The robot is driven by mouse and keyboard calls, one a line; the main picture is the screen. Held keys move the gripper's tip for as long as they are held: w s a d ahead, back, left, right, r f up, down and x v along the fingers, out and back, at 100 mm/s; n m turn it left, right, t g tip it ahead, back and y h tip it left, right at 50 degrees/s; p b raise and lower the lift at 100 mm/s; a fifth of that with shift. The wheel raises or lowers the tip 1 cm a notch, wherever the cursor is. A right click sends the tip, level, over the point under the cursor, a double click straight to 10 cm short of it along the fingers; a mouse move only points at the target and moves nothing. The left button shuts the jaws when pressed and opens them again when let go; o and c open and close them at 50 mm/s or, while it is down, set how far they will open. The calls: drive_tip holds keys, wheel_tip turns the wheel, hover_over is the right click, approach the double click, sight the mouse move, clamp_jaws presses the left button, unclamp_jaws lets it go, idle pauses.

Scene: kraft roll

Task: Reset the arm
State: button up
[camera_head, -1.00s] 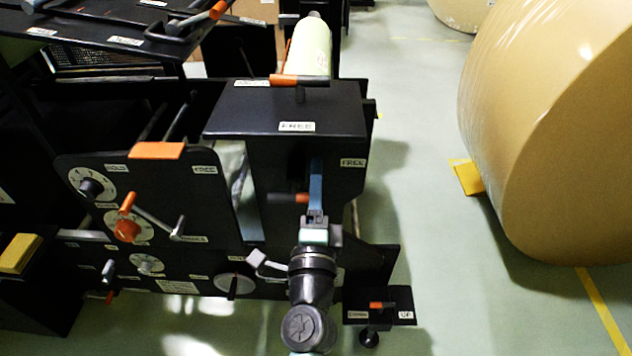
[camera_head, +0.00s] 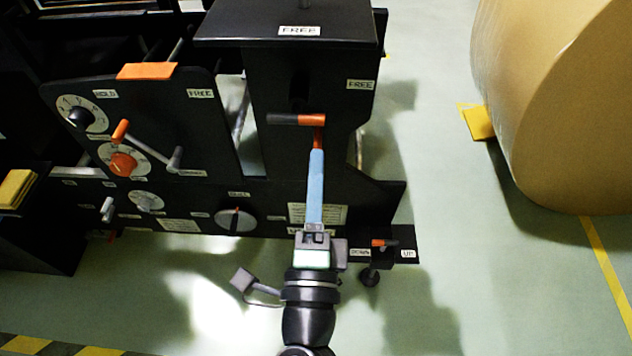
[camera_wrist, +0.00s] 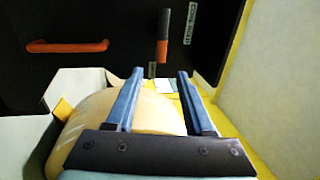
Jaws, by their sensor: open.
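My gripper (camera_head: 317,152) is in the lower middle of the head view, its blue fingers pointing away from me toward the black machine front. In the wrist view the two blue fingers (camera_wrist: 160,74) are apart, with nothing held between them. A black-and-orange handle (camera_head: 297,119) shows just beyond the fingertips in the head view. Whether the fingers touch it cannot be told there. The wrist view shows an upright black-and-orange handle (camera_wrist: 163,36) beyond the fingertips, and an orange-red bar handle (camera_wrist: 67,46) at the left.
The machine panel (camera_head: 150,90) has dials, a crank (camera_head: 147,145) and an orange-topped plate (camera_head: 147,71). A small lever bracket (camera_head: 385,247) stands low, right of my gripper. A large kraft roll (camera_head: 560,100) stands at the right with a yellow chock (camera_head: 479,123). Floor between is clear.

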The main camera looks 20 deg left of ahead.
drive_tip(key=shift+s, duration=0.1)
idle(0.5)
drive_tip(key=w+r+n+t+y, duration=0.3)
drive_tip(key=r+n, duration=0.8)
drive_tip(key=r, duration=1.2)
drive_tip(key=s+d+r+n+t+h+p, duration=0.1)
drive_tip(key=s+d+r+t+h, duration=0.15)
drive_tip(key=r, duration=0.45)
drive_tip(key=s+d+r+n+t+h, duration=0.1)
drive_tip(key=d+r+n+h, duration=0.1)
drive_tip(key=d+r+h, duration=0.3)
drive_tip(key=s+d+r+n+t+h+p, duration=0.1)
drive_tip(key=s+d+r+t+h, duration=0.15)
drive_tip(key=r, duration=0.55)
wheel_tip(320, 180, up, 34)
drive_tip(key=g+y+p, duration=0.1)
drive_tip(key=p, duration=3.2)
drive_tip(key=shift+w+p, duration=0.25)
drive_tip(key=shift+p, duration=0.15)
